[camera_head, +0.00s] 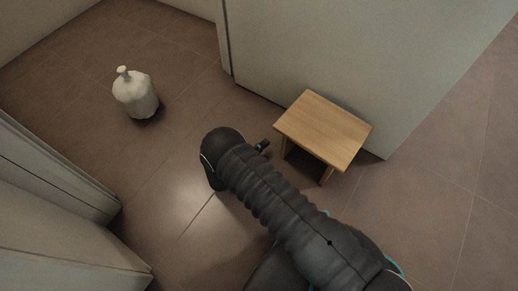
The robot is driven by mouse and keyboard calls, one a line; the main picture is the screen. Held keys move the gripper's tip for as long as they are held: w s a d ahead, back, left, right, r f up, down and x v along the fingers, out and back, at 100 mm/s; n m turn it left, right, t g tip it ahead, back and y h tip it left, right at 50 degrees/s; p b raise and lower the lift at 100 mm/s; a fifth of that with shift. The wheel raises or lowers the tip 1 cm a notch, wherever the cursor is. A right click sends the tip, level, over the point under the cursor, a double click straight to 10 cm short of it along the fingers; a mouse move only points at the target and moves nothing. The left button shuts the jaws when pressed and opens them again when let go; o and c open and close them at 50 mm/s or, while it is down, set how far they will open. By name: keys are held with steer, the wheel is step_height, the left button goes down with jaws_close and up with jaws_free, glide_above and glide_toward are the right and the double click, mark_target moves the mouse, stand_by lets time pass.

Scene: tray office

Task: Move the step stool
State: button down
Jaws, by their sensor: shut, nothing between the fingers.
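The step stool (325,128) is a small light-wood stool with a flat rectangular top. It stands upright on the floor, close beside the pale wall or partition, right of the middle of the view. Two of its legs show below the top. My dark, ribbed arm reaches up from the bottom right, and its rounded bend lies left of the stool. A small dark part sticks out beside the arm, towards the stool but apart from it. I cannot make out any gripper fingers; the arm hides what is beneath it.
A white bottle-like container (135,93) with a narrow neck stands on the tiled floor at the upper left. A pale partition (340,50) runs behind the stool. Pale cabinets or panels (60,225) stand at the lower left. The floor right of the stool is clear.

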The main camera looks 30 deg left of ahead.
steer(key=x, duration=0.5)
steer(key=d, duration=0.3)
steer(key=shift+s, duration=0.15)
steer(key=shift+d, duration=0.5)
